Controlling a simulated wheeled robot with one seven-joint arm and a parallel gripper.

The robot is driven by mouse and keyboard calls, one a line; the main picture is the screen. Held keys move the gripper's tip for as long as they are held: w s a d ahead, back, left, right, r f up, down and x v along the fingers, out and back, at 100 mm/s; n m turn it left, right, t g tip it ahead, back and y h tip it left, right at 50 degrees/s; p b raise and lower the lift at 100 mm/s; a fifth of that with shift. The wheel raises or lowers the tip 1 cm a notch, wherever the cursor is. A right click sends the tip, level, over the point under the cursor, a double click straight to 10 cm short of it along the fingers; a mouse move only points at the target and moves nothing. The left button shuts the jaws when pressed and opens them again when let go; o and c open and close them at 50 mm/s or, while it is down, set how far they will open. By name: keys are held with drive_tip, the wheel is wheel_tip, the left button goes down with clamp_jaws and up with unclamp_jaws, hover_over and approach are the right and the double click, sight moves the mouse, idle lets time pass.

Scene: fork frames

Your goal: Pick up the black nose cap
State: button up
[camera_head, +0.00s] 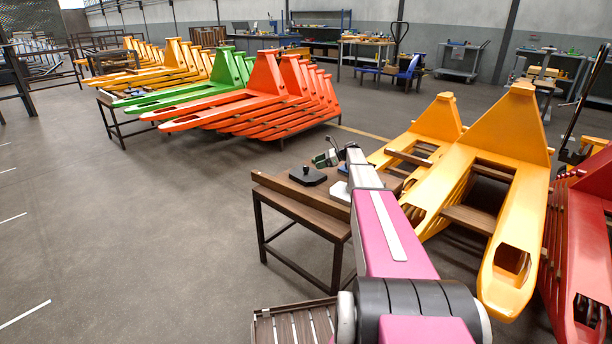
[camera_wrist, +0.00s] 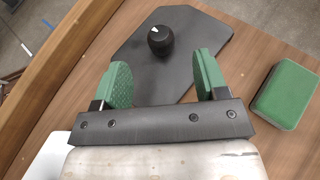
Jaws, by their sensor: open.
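The likely black nose cap is a small round black piece (camera_wrist: 160,40) with a white mark, standing on a dark flat plate (camera_wrist: 185,68) in the wrist view. In the head view the dark plate (camera_head: 308,176) lies on a small wooden table (camera_head: 290,203), with a black lump on top. My gripper (camera_wrist: 161,64) has two green fingers spread apart with nothing between them. The black piece shows beyond the fingertips, between their lines. In the head view my gripper (camera_head: 323,158) is over the table, beside the plate; its fingers are small there.
A green block (camera_wrist: 286,94) lies on the table to the right of the plate in the wrist view. A raised wooden edge (camera_wrist: 62,75) runs along the left. A white object (camera_wrist: 45,157) is partly hidden at lower left. Orange frames (camera_head: 470,190) stand right of the table.

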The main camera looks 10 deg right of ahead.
sight(308, 166)
drive_tip(key=x, duration=0.9)
drive_tip(key=shift+a, duration=0.15)
drive_tip(key=c, duration=1.1)
